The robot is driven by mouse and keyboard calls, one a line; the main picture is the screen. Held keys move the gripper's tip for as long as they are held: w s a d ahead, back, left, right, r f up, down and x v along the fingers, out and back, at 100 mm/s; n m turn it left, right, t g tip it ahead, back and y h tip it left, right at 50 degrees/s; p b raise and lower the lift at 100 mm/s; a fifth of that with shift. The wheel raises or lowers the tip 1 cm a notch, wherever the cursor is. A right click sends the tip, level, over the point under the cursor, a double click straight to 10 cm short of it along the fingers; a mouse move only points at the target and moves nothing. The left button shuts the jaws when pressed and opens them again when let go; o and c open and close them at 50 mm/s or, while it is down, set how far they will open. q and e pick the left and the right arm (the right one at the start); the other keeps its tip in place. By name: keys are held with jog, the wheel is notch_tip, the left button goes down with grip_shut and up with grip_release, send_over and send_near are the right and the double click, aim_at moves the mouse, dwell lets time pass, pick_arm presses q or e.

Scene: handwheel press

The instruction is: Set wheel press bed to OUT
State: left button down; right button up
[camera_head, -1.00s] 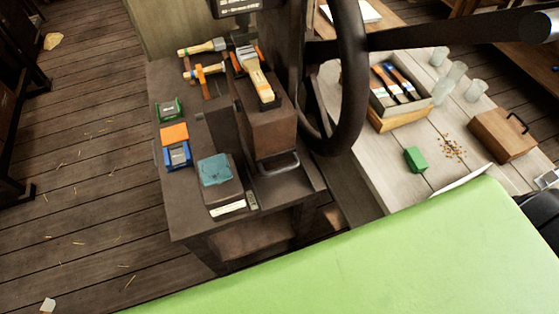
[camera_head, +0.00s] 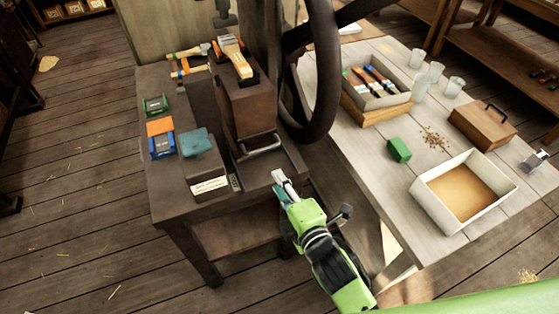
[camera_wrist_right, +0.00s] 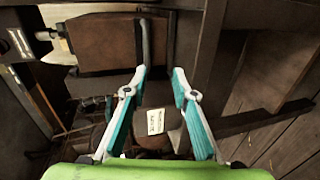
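The wheel press has a dark handwheel (camera_head: 331,70) and a brown block (camera_head: 246,108). A metal bar handle (camera_head: 262,148) sits at the front of the press, low above a dark flat surface. My right gripper (camera_head: 279,182) is in front of that handle, slightly right and apart from it. In the right wrist view my right gripper (camera_wrist_right: 159,75) is open, its two teal-lined fingers spread with nothing held. A metal bar (camera_wrist_right: 146,42) shows just beyond its fingertips there. A white label (camera_wrist_right: 155,120) shows farther below, between the fingers. My left gripper is not in view.
Left of the block lie a teal item (camera_head: 195,142), an orange block (camera_head: 160,126) and brushes. The pale table (camera_head: 350,165) at right holds a brush box (camera_head: 378,86), a green block (camera_head: 399,150), a white tray (camera_head: 430,202) and a wooden case (camera_head: 482,126). Open floor lies at left.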

aim_at(263, 148)
jog(key=shift+n+t, duration=0.3)
jog(key=shift+t, duration=0.1)
jog(key=x, duration=0.4)
jog(key=r+x, duration=0.1)
jog(key=x, duration=0.3)
jog(key=r+x, duration=0.1)
jog(key=x, duration=0.4)
jog(key=shift+w, duration=0.2)
grip_shut()
